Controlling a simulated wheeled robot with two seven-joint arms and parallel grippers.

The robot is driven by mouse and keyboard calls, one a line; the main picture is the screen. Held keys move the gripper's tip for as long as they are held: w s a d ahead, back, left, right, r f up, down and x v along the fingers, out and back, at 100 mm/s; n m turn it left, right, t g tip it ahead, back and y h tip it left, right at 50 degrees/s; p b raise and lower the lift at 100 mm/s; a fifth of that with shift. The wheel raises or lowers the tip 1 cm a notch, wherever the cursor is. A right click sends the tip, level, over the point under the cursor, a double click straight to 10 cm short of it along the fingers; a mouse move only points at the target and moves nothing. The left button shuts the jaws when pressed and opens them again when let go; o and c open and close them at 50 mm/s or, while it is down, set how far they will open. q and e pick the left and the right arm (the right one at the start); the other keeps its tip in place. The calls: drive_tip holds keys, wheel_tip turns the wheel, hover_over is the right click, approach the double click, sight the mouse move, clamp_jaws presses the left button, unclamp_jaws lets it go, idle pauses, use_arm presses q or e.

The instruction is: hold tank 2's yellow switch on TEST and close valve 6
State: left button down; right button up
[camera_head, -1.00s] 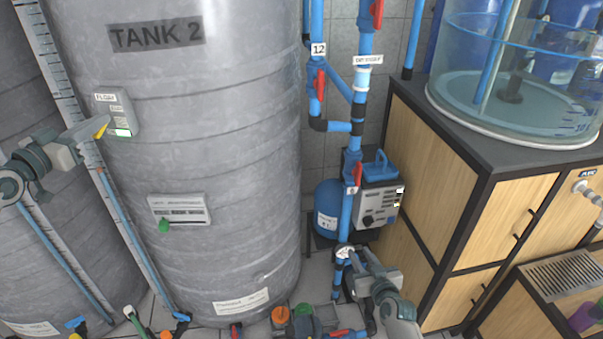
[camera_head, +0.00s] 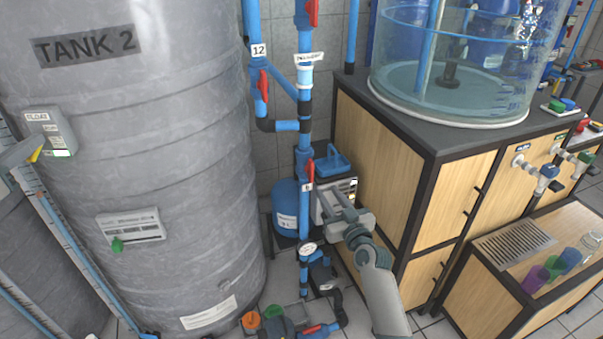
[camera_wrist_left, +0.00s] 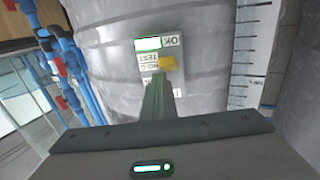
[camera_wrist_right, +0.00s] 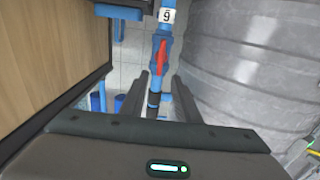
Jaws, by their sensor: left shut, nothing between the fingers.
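Tank 2 (camera_head: 180,130) carries a grey float switch box (camera_head: 55,128) with a yellow switch (camera_head: 36,154). In the left wrist view, the yellow switch (camera_wrist_left: 168,63) sits beside the box's upside-down TEST label. My left gripper (camera_head: 28,152) is shut and empty, its fingertips (camera_wrist_left: 157,78) right at the switch; I cannot tell whether they touch. Valve 6 has a red handle (camera_head: 310,172) lying along its vertical blue pipe; the handle also shows in the right wrist view (camera_wrist_right: 161,57) below an inverted label. My right gripper (camera_head: 341,203) is open, its fingers (camera_wrist_right: 160,88) pointing toward the handle but short of it.
Valve 12's red handle (camera_head: 262,85) is on the neighbouring pipe. A wooden cabinet (camera_head: 385,150) bearing a clear tank (camera_head: 450,75) is close to the right arm. Pipes and valves crowd the floor.

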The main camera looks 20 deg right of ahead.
sight(313, 171)
drive_tip(key=w, duration=1.1)
drive_tip(key=shift+w, duration=0.3)
clamp_jaws()
